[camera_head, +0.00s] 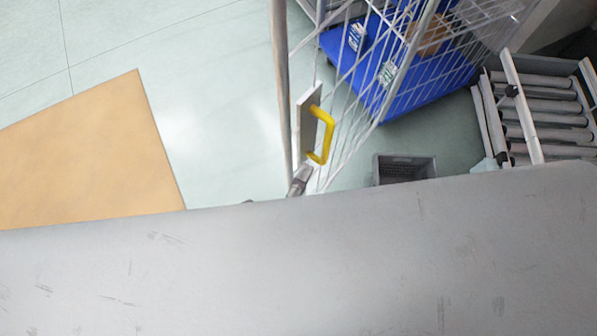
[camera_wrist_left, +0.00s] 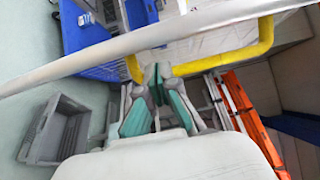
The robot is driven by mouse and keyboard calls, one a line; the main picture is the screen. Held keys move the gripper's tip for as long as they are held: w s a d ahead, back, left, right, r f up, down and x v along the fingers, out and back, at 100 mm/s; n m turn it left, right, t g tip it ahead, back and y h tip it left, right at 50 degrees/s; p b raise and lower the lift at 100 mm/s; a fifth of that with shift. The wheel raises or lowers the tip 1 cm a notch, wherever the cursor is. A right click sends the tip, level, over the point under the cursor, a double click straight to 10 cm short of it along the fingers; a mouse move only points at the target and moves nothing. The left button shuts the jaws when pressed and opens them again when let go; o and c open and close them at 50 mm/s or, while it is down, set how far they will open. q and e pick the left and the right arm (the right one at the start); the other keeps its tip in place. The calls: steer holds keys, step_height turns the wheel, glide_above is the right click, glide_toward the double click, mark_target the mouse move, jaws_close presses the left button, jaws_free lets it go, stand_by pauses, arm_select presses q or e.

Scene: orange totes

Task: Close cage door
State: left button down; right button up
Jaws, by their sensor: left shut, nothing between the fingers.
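The cage door is a white wire-mesh panel (camera_head: 349,85) with a pale post along its left edge. A yellow handle (camera_head: 322,135) is fixed to a flat plate on it. The handle also shows in the left wrist view (camera_wrist_left: 225,60), running behind my fingertips. My left gripper (camera_wrist_left: 157,82) is shut and empty, its teal-padded fingers together at the handle; I cannot tell whether they touch it. In the head view only a small part of the left gripper (camera_head: 300,180) shows, just below the handle. A large grey surface hides the rest. My right gripper is not in view.
A blue platform (camera_head: 440,92) with boxes on it lies behind the mesh. A grey crate (camera_head: 404,168) stands on the floor, and a roller conveyor (camera_head: 545,110) is at the right. A tan board or mat (camera_head: 90,155) lies left; pale floor between is clear.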

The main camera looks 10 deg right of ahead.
mark_target(315, 155)
arm_select(q)
steer(key=p+x, duration=0.1)
steer(key=x, duration=0.5)
steer(key=shift+w+d, duration=0.15)
steer(key=shift+w, duration=0.1)
